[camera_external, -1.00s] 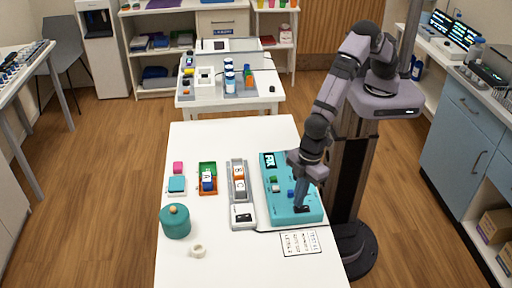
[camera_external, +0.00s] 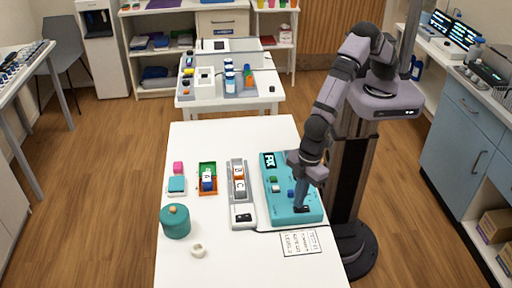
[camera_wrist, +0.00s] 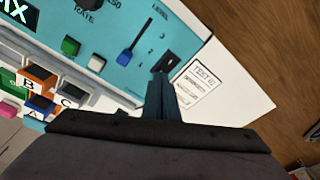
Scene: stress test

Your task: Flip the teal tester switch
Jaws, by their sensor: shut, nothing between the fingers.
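The teal tester (camera_external: 283,213) is a flat teal box on the right side of the white table. It also shows in the wrist view (camera_wrist: 100,68), with a dial, a green button, a white button and a blue slider. Its black switch (camera_wrist: 168,62) sits in a dark plate near the tester's right edge in the wrist view. My gripper (camera_external: 302,206) is shut and empty, pointing down over the near end of the tester. In the wrist view its fingertips (camera_wrist: 160,77) are right beside the switch. I cannot tell whether they touch it, and they partly hide it.
A printed card (camera_external: 301,242) lies in front of the tester. A grey tray with lettered blocks (camera_external: 237,216) stands to its left. The table's front left is mostly clear.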

